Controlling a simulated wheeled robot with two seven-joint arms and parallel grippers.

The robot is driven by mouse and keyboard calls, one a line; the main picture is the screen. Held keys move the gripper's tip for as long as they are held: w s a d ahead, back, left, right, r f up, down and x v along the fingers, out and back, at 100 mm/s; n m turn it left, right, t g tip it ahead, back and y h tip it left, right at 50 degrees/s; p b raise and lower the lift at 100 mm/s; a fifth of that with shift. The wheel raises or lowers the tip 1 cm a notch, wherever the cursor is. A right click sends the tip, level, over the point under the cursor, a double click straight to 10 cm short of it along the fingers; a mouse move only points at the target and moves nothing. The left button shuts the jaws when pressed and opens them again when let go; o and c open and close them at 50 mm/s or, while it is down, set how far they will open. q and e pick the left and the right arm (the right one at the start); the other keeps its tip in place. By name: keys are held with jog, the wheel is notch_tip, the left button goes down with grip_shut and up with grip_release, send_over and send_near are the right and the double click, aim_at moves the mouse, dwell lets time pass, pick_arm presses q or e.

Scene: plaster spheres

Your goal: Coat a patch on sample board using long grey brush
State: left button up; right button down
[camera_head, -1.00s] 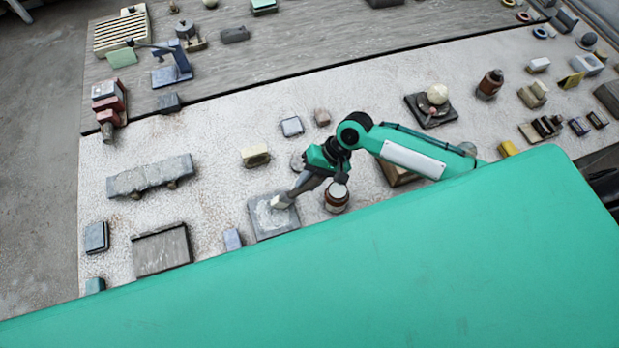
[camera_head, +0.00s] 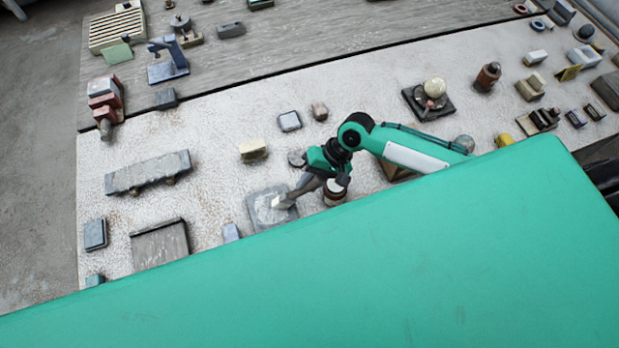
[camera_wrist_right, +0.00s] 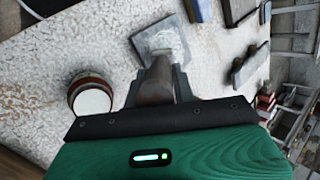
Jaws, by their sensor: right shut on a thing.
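The sample board (camera_head: 257,219) is a square grey slab with a whitish patch, lying on the pale table left of my right arm in the head view. The board (camera_wrist_right: 146,39) also shows at the top of the right wrist view. My right gripper (camera_head: 300,191) is shut on the long grey brush (camera_head: 283,202), whose pale tip is over the board's patch. In the right wrist view the grey-brown brush handle (camera_wrist_right: 156,82) lies between the fingers; its tip reaches the patch, and I cannot tell if it touches. My left gripper is not in view.
A brown jar with a white top (camera_head: 334,192) stands close beside my right gripper. A cream block (camera_head: 253,150) and a small blue-grey block (camera_head: 290,121) lie behind the board. A long grey slab (camera_head: 148,174) lies to the left. My green body covers the front.

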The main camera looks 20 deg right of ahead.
jog(key=shift+w, duration=2.25)
jog(key=shift+s, duration=2.4)
jog(key=w, duration=0.4)
jog(key=shift+w, duration=0.4)
jog(key=shift+s, duration=0.1)
jog(key=shift+s+r, duration=0.75)
jog(key=shift+s, duration=0.35)
